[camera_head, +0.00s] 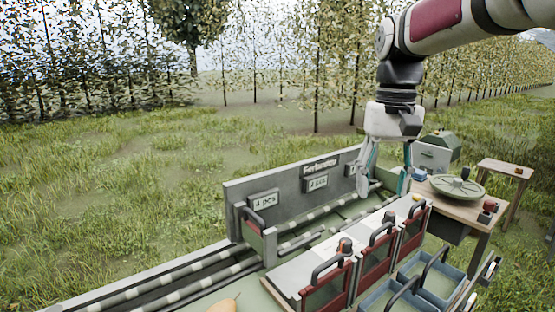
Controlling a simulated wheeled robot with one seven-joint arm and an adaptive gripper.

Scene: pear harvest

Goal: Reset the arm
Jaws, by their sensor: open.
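My gripper (385,188) hangs from my arm at the upper right and points down. Its two fingers are spread apart with nothing between them. It is over the right part of the grey sorting station (285,185), in front of its back panel. A yellow-orange pear (224,306) shows at the bottom edge, cut off by the frame and well away from my gripper.
Red-framed bins with dark handles (327,290) stand in a row below my gripper. Blue crates (440,283) are at the lower right. A wooden table (470,203) holds a round green plate (456,188) and a grey-green box (434,153). Grass is open at the left.

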